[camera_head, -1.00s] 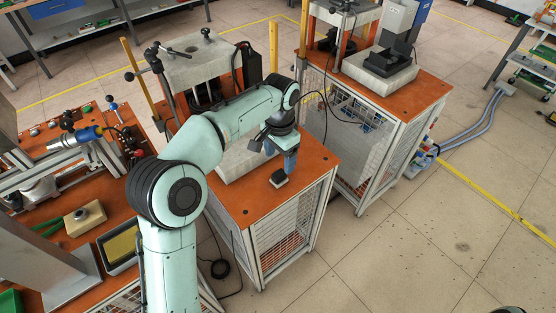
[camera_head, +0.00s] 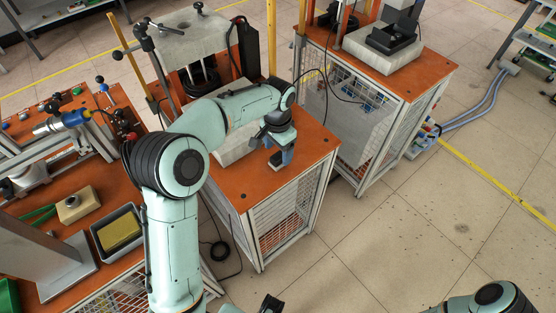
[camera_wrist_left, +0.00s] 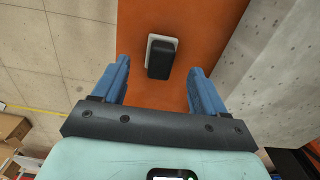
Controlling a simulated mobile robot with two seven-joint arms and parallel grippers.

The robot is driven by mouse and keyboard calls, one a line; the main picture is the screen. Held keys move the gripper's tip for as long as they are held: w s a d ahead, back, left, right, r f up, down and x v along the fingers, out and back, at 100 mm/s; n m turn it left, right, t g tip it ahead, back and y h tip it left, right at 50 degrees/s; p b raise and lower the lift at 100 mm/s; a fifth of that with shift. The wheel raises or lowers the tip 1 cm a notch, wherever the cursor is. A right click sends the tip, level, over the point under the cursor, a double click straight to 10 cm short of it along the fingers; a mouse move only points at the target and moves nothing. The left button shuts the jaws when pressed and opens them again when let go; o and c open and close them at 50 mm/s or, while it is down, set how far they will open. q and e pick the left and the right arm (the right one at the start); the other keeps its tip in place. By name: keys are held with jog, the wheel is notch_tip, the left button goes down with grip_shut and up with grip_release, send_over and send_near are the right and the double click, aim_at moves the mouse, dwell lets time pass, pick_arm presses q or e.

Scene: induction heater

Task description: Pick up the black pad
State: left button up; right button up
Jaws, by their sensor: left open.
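The black pad (camera_wrist_left: 160,62) lies on an orange tabletop in the left wrist view, with a pale plate or edge showing around its upper left side. My left gripper (camera_wrist_left: 159,70) is open and empty, its two blue fingers on either side of the pad's line. The pad appears between and slightly beyond the fingertips; the remaining gap is hard to judge. In the head view, my left gripper (camera_head: 281,159) points down at the front part of the orange tabletop (camera_head: 244,196) and hides most or all of the pad.
A grey concrete block (camera_head: 232,148) stands beside my left gripper on the same tabletop. A second orange-topped stand (camera_head: 425,77) is behind to the right. A tray with a yellow block (camera_head: 122,230) sits at left. Open floor (camera_head: 400,230) lies to the right.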

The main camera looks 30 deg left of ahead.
aim_at(278, 156)
pick_arm(q)
notch_tip(278, 156, down, 4)
jog(key=shift+f, duration=0.1)
jog(key=c, duration=1.1)
jog(key=shift+c, duration=0.2)
pick_arm(e)
jog(key=shift+f, duration=0.15)
pick_arm(q)
notch_tip(278, 156, up, 20)
jog(key=p, duration=0.3)
pick_arm(e)
jog(key=r, duration=0.1)
jog(key=w+r, duration=0.1)
jog(key=r, duration=0.1)
jog(key=w+r, duration=0.1)
jog(key=shift+w+r, duration=0.15)
jog(key=shift+r, duration=0.05)
